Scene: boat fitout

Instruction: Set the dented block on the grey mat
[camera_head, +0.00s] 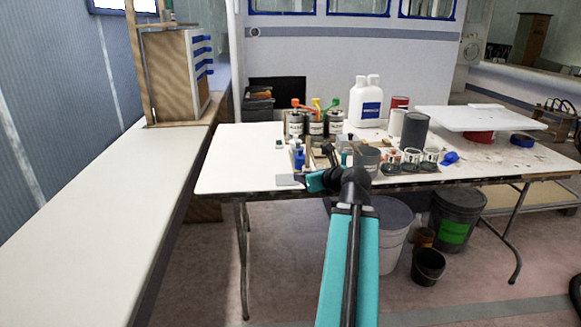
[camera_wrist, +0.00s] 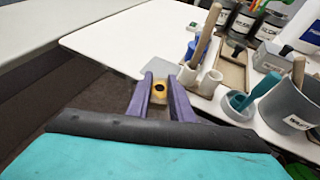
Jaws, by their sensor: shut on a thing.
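My gripper (camera_wrist: 161,84) shows two purple fingers in the wrist view, shut on a small tan block with a dark round dent (camera_wrist: 158,97). The fingers hide the block's sides. In the head view my gripper (camera_head: 288,180) points left at the front edge of the white table (camera_head: 240,165), and the block is too small to make out there.
The table's left end is clear.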

